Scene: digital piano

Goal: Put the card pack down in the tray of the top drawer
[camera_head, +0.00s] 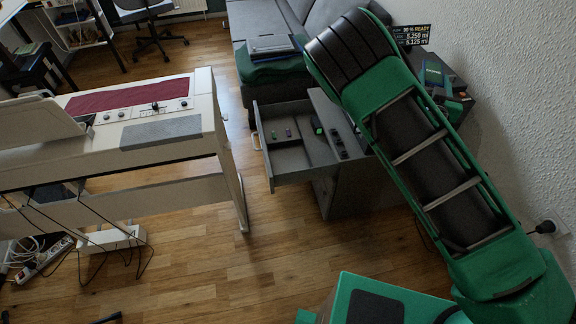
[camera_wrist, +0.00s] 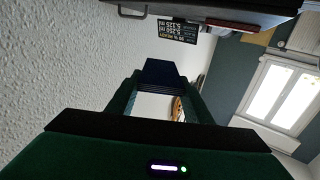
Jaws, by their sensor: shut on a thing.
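My gripper (camera_wrist: 160,92) is shut on the card pack (camera_wrist: 161,72), a small dark blue block between its two green fingertips in the wrist view. In the head view my gripper (camera_head: 446,92) is at the upper right, partly behind my arm, above the dark cabinet's far side. A blue patch there looks like the pack, but is too small to be sure. The grey top drawer (camera_head: 292,178) is pulled out to the left of the cabinet. Its tray (camera_head: 285,146) shows as shallow compartments with small green and pink items. The pack is apart from the drawer.
A cream digital piano (camera_head: 205,105) stands left, with free wooden floor between. A grey sofa (camera_head: 290,20) is behind, and a textured wall (camera_head: 510,130) is close on the right.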

